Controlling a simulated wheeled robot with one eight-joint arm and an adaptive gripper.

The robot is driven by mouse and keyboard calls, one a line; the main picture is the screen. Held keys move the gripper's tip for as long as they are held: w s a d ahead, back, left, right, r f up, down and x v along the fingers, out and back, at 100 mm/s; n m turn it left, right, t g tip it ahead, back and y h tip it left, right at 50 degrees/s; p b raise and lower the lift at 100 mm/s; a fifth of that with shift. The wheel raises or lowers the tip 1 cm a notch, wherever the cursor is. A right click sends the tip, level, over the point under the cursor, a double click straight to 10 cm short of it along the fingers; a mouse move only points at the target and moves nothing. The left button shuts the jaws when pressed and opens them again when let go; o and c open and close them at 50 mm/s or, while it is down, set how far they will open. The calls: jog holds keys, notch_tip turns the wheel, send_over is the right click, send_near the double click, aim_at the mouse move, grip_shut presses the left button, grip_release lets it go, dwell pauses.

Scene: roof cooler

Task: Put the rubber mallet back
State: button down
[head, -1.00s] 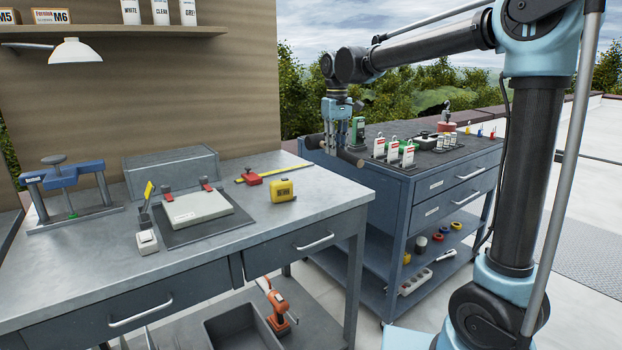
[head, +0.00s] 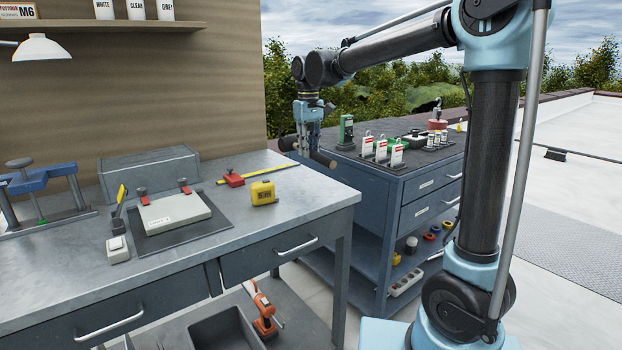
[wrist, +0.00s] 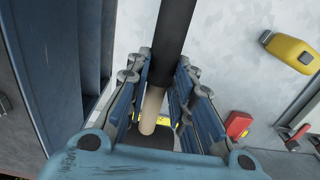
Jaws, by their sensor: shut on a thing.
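My gripper (head: 308,138) points down and is shut on the rubber mallet, near the gap between the bench's far right corner and the blue drawer cart. The mallet lies roughly level across the jaws. In the head view its black grip (head: 323,158) sticks out to the right and its dark head (head: 287,143) shows at the left. In the wrist view (wrist: 158,100) the jaws close around the pale wooden part of the handle (wrist: 153,103). The black grip (wrist: 176,28) extends upward, and the dark head (wrist: 148,140) is partly hidden below.
The drawer cart (head: 385,215) carries tagged items and a green device (head: 346,131). Open floor lies right.

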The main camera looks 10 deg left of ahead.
notch_tip(320, 180, down, 8)
jog(key=shift+s+f, duration=0.1)
jog(key=c, duration=1.4)
grip_release()
notch_tip(320, 180, up, 12)
jog(key=shift+r, duration=0.1)
jog(key=s+d+f+m, duration=0.2)
jog(key=s+d, duration=0.1)
jog(key=d, duration=0.6)
jog(key=s+d+f+m+t, duration=0.1)
jog(key=s+d+f, duration=0.1)
jog(key=d, duration=0.6)
jog(key=s+d+f+m, duration=0.2)
jog(key=s+d+f, duration=0.1)
jog(key=d, duration=0.6)
jog(key=s+d+f+m+t, duration=0.1)
jog(key=s+d+f+m, duration=0.3)
jog(key=s+d+f, duration=1.1)
notch_tip(320, 180, down, 3)
jog(key=shift+s+d+r+m, duration=0.1)
jog(key=shift+s+d+m, duration=0.1)
jog(key=shift+m, duration=0.2)
